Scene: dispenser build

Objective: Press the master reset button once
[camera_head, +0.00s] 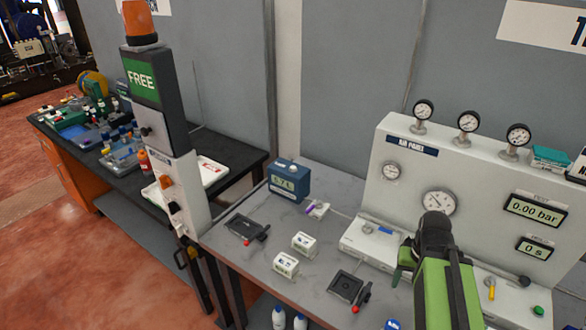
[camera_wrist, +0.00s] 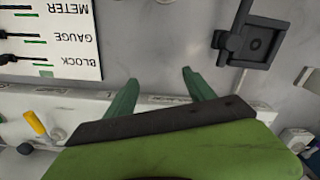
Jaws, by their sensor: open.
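No button in view has a readable master reset label. A green button (camera_head: 538,311) sits at the lower right of the white air panel (camera_head: 460,190). A grey post (camera_head: 160,120) with a green FREE sign and an orange lamp stands at the left; small controls (camera_head: 166,182) on its front are too small to identify. My gripper (camera_wrist: 160,77) is open and empty in the wrist view, its two green fingers apart above the grey bench top. In the head view my green and black arm is in front of the air panel, left of the green button, and hides part of the panel's base.
A yellow handle (camera_head: 491,288) stands left of the green button and also shows in the wrist view (camera_wrist: 35,122). Black square fixtures (camera_head: 346,286) with red-tipped levers, small white boxes (camera_head: 286,264) and a blue box (camera_head: 289,180) stand on the bench. The left bench is cluttered.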

